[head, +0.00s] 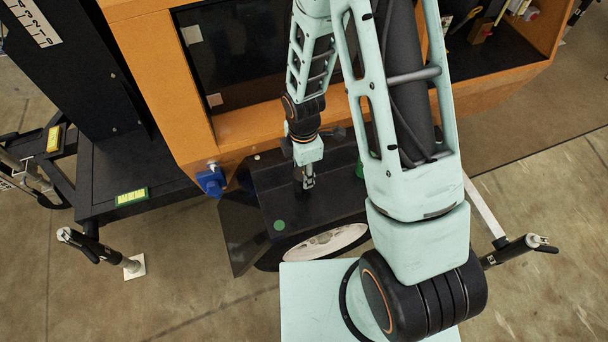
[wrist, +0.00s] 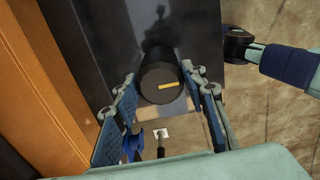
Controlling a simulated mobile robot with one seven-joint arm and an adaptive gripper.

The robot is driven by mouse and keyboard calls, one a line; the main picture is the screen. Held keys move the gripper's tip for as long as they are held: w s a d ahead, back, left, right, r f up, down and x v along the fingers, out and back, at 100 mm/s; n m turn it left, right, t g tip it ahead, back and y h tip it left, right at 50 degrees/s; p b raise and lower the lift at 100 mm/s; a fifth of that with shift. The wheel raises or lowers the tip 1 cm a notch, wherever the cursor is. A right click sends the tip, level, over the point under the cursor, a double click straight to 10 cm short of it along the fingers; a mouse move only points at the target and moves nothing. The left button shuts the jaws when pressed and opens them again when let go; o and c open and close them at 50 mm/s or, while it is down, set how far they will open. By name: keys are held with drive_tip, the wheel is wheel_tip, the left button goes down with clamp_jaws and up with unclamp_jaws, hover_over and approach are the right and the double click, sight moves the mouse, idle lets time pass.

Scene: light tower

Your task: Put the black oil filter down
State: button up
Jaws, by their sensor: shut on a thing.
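The black oil filter (wrist: 157,84) is a dark cylinder with a short yellow mark on its end. In the wrist view it sits between the two blue-padded fingers of my gripper (wrist: 160,90), which is shut on it. In the head view my gripper (head: 306,183) points down over a dark flat surface (head: 325,204) in front of the orange cabinet. The filter cannot be made out against that surface there. Whether the filter touches the surface I cannot tell; a dark shadow lies beyond it in the wrist view.
The orange cabinet (head: 237,123) stands just behind my gripper. A blue part (head: 211,182) hangs at its lower corner. A green round spot (head: 279,225) marks the dark surface's front left. A green object (head: 359,169) is partly hidden by my arm. The dark surface's left part looks clear.

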drive_tip(key=shift+f, duration=1.35)
drive_tip(key=shift+f, duration=0.2)
drive_tip(key=o, duration=1.4)
drive_tip(key=shift+r, duration=0.15)
wheel_tip(320, 180, up, 12)
drive_tip(key=shift+r, duration=0.1)
